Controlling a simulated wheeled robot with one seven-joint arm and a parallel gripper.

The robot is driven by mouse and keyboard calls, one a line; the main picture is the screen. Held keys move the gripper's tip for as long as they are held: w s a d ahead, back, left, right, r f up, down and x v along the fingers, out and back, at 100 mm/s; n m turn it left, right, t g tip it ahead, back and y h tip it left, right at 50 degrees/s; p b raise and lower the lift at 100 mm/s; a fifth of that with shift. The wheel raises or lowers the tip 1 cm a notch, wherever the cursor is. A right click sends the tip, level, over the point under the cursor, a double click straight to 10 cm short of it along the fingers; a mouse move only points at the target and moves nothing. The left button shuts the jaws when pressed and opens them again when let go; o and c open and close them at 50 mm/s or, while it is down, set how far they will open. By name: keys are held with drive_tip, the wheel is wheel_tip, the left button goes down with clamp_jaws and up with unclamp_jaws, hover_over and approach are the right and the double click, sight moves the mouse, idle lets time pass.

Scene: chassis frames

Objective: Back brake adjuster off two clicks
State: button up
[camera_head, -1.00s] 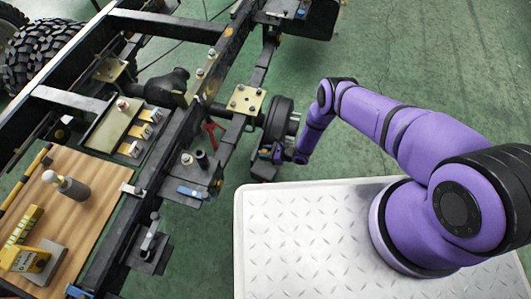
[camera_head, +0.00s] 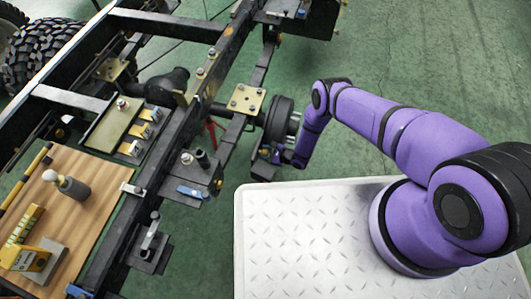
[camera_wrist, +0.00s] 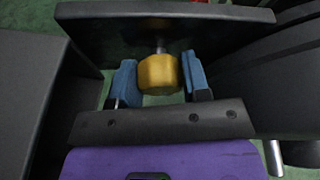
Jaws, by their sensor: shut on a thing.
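In the wrist view, a yellow-gold round knob (camera_wrist: 159,74) sits on a short metal stem in front of a dark plate. I take it to be the brake adjuster. My gripper (camera_wrist: 160,80) is shut on it, with one blue finger pad on each side. In the head view, my gripper (camera_head: 277,156) is beside the black brake drum (camera_head: 279,118), low on its near side. The knob is too small and covered there to make out clearly. Any click marks on it are not visible.
The chassis rail (camera_head: 165,150) runs diagonally left of my arm. A bronze plate with bolts (camera_head: 245,99) lies near the drum. A wooden board (camera_head: 90,200) with tools is at left. Dark panels (camera_wrist: 165,28) close in around my gripper. Green floor is open at upper right.

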drive_tip(key=o, duration=0.9)
drive_tip(key=shift+d+f, duration=0.1)
drive_tip(key=shift+o, duration=0.2)
drive_tip(key=shift+d, duration=0.1)
drive_tip(key=v, duration=1)
drive_tip(key=shift+s+d, duration=0.2)
drive_tip(key=shift+d, duration=0.05)
